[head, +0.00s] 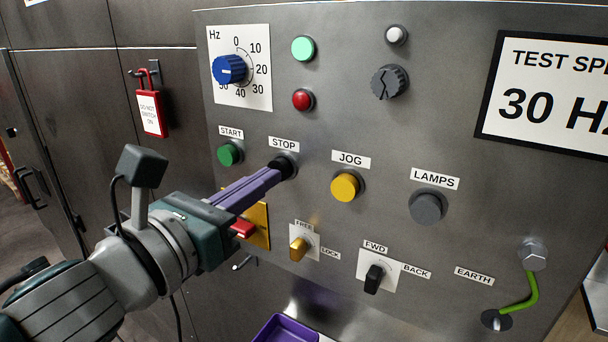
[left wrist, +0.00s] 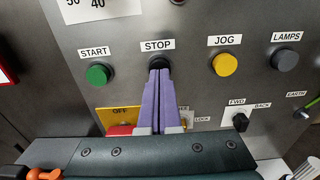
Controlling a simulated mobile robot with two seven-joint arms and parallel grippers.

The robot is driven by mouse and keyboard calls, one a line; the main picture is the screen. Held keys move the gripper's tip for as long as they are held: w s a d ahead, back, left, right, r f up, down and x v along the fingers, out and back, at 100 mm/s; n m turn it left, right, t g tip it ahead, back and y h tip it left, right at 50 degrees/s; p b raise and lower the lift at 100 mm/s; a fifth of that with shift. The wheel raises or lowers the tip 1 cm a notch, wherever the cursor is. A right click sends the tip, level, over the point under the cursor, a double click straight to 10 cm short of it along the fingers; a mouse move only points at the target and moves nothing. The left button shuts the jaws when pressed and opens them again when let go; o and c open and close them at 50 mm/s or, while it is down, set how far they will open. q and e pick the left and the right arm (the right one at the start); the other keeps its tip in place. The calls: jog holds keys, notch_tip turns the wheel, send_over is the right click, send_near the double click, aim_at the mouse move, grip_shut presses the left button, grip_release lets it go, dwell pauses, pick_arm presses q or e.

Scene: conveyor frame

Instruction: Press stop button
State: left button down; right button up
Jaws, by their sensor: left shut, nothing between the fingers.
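The stop button (head: 289,162) is dark and sits under the STOP label (head: 284,143) on the grey panel. My left gripper (head: 276,174) is shut and empty, with its purple fingers reaching to the front of the button. In the left wrist view the shut fingertips (left wrist: 160,73) cover most of the stop button (left wrist: 160,60), leaving only its dark upper edge visible. The tips look to be at the button's face; whether they touch it or how far it is pushed in is hidden. My right gripper is not in view.
The green start button (head: 229,154) is left of the fingers and the yellow jog button (head: 345,186) is right. Below are a red switch on a yellow OFF plate (left wrist: 118,114), a brass key switch (head: 299,249) and a black selector (head: 374,278). A purple tray (head: 285,329) is below.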

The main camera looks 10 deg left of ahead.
pick_arm(q)
jog(key=shift+w+d, duration=0.2)
jog(key=shift+w, duration=0.3)
jog(key=v, duration=0.5)
jog(key=shift+s+a+p, duration=0.1)
jog(key=shift+s+p, duration=0.2)
dwell(0.4)
